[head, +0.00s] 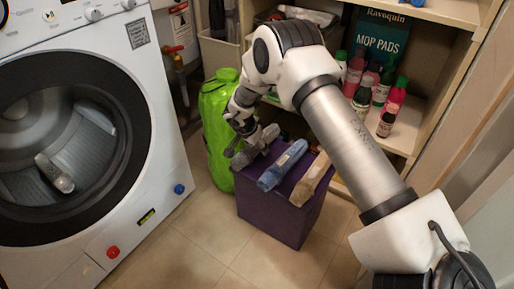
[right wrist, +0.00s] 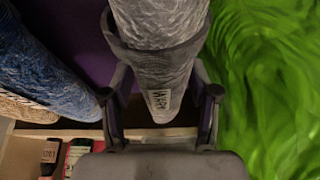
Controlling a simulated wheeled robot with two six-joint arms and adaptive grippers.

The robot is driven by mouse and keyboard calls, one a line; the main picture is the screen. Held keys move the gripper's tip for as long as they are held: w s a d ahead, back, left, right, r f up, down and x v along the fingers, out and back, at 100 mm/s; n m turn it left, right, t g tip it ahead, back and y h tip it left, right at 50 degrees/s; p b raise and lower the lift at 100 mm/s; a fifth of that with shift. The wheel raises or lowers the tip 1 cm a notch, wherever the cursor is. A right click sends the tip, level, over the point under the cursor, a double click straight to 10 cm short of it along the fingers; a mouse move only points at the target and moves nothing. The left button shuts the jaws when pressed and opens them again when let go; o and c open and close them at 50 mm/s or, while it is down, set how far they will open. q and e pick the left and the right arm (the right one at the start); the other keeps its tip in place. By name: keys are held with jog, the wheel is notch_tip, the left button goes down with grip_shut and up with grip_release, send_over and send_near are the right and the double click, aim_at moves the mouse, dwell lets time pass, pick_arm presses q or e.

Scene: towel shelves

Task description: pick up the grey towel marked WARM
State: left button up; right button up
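The grey towel (head: 262,136) is a roll lying at the left of a row on the purple box (head: 275,219). In the right wrist view the grey towel (right wrist: 160,70) runs between the fingers, with a WARM label on its near end. My right gripper (head: 243,143) is open around it, one finger on each side. Purple shows between the towel and the fingers low down; contact nearer the tips is hard to tell. The gripper partly hides the towel in the head view. My left gripper is not in view.
A blue towel (head: 283,164) and a beige towel (head: 311,178) lie right of the grey one. Shelves with several bottles (head: 388,119) are behind. A washing machine (head: 70,130) stands at left; the front floor is clear.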

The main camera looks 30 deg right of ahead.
jog(key=c, duration=0.4)
